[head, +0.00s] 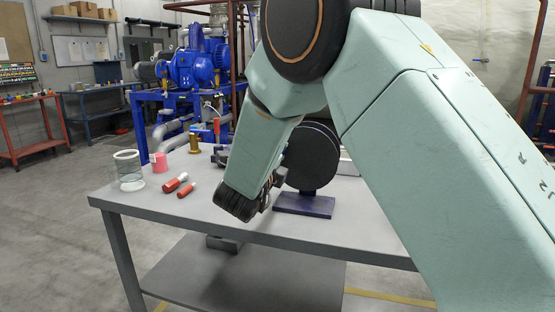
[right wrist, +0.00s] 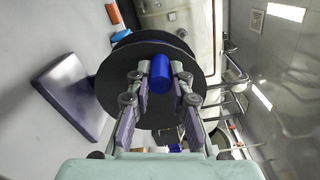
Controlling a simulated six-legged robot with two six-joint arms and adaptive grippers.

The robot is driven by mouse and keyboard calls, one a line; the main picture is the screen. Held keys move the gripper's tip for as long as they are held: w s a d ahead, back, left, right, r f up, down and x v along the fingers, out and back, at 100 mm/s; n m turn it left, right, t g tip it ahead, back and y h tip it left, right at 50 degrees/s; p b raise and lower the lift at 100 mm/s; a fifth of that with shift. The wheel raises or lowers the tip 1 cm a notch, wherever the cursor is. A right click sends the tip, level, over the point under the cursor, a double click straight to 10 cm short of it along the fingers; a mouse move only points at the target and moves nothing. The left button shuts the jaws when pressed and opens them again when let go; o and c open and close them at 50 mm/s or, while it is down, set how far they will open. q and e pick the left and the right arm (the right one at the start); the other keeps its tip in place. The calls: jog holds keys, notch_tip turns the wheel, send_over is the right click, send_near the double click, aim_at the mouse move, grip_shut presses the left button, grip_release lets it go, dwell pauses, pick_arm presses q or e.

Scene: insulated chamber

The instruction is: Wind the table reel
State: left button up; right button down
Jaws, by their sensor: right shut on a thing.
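The table reel shows as a black round disc (head: 318,155) standing on a dark purple base (head: 304,205) on the grey table (head: 225,222). In the right wrist view the disc (right wrist: 118,88) fills the middle, with the purple base (right wrist: 72,95) to its left. A blue cylindrical handle (right wrist: 160,72) sticks out from the disc's face. My right gripper (head: 269,190) is at the disc's left side in the head view. In the right wrist view its fingers (right wrist: 160,88) are shut on the blue handle, one on each side. My left gripper is not in view.
A clear jar with white rims (head: 129,170), a pink cup (head: 159,162), two red cylinders (head: 175,183) and a brass spool (head: 194,143) stand or lie on the table's left part. My right arm hides much of the table's right side. Blue machinery (head: 196,68) stands behind.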

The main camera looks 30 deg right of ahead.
jog(key=shift+r, duration=0.1)
dwell(0.4)
jog(key=c, duration=1.2)
grip_release()
jog(key=shift+w, duration=0.1)
notch_tip(320, 180, up, 10)
jog(key=shift+f, duration=0.1)
